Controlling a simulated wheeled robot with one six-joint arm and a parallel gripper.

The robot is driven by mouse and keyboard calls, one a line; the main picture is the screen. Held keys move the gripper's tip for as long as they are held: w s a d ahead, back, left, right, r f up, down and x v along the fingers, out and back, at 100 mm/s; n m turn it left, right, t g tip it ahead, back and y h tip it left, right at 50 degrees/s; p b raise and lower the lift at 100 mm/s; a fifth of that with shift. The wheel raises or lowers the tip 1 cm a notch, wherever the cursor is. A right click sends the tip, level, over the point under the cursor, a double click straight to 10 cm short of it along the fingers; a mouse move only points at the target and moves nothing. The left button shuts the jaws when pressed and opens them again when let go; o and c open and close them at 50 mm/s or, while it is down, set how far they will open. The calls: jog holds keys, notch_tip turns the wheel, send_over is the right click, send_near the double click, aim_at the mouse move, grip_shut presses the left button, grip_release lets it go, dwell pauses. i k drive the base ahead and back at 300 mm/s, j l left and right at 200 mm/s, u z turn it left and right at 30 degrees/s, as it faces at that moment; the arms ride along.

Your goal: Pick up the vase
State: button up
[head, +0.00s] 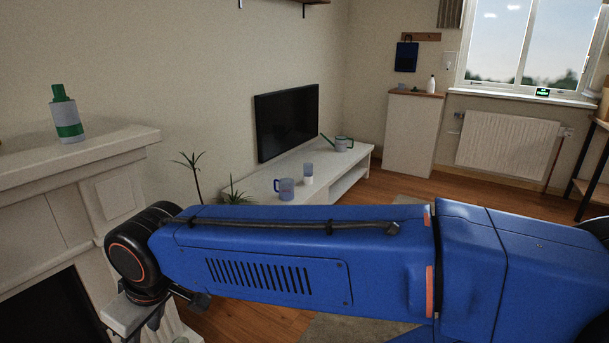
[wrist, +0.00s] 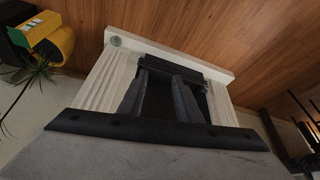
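A bottle-shaped vase (head: 66,115) with a green neck, grey body and green band stands upright on the white mantel (head: 110,140) at the left of the head view. In the wrist view a small round grey-green thing (wrist: 115,41) sits at the mantel's left end; it may be the vase from above. My gripper (wrist: 160,98) is open and empty, its two dark fingers apart in front of the fireplace. In the head view it shows only partly, low and left below my arm, well apart from the vase.
A low white bench (head: 345,180) holds a blue-grey mug (head: 285,189), a small cup (head: 308,173) and a watering can (head: 344,143), before a television (head: 287,121). Plants (head: 236,192) stand beside it. A yellow thing (wrist: 58,42) shows in the wrist view.

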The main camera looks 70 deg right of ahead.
aim_at(307, 166)
jog(key=z, duration=2.25)
jog(key=i+l, duration=0.25)
jog(key=i, duration=0.4)
jog(key=i+l, duration=0.2)
jog(key=i, duration=0.5)
jog(key=i+l+z, duration=0.1)
jog(key=i+l, duration=0.15)
jog(key=i, duration=0.4)
jog(key=i+l, duration=0.15)
jog(key=i, duration=0.5)
jog(key=i+l, duration=0.2)
jog(key=i, duration=0.5)
jog(key=z, duration=0.05)
